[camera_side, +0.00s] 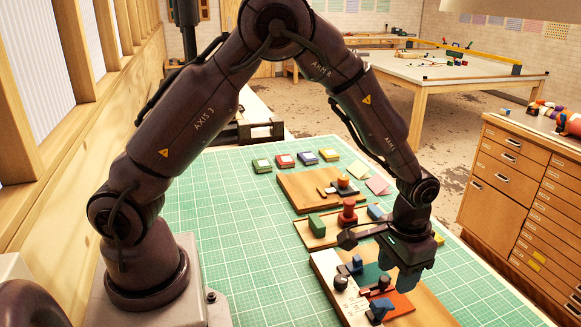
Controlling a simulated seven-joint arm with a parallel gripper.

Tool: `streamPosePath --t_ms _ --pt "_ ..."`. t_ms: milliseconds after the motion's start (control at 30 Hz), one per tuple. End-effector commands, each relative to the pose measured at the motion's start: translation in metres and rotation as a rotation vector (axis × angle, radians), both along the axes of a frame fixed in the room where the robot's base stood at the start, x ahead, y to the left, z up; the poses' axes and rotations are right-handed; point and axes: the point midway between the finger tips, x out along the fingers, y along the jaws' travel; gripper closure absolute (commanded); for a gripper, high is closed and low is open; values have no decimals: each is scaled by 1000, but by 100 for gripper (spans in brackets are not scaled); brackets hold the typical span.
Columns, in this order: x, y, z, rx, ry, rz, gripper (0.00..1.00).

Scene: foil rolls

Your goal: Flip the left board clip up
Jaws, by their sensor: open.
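A light board (328,283) lies near the front right of the green mat, partly hidden by my gripper. It carries a teal plate (371,274) and an orange-red plate (402,303). A small blue clip-like part (357,264) stands at the teal plate, and a second blue part (379,309) stands at the orange-red plate. Dark knobs (341,283) sit close to them. I cannot tell whether either clip is up or down. My gripper (379,260) is open and empty, above the board's far right part, with its fingers spread; contact with the board cannot be made out.
Behind the board are another wooden board (317,234) with a green block (317,226) and a red knob (348,211), and a larger one (300,190) with small parts. Several coloured square items (285,160) lie farther back. The mat (240,230) is clear at left.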

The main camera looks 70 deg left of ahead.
Motion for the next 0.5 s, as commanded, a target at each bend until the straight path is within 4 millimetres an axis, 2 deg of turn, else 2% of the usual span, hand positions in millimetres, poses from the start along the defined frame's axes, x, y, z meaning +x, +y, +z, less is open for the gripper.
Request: streamPosePath --t_ms 33,233,333,500 --pt "1 0 12 -2 -5 -1 53" --pt "1 0 52 -1 -6 0 53" --pt "-24 4 45 13 57 -40 53" --pt "-47 11 70 -3 50 -62 53"
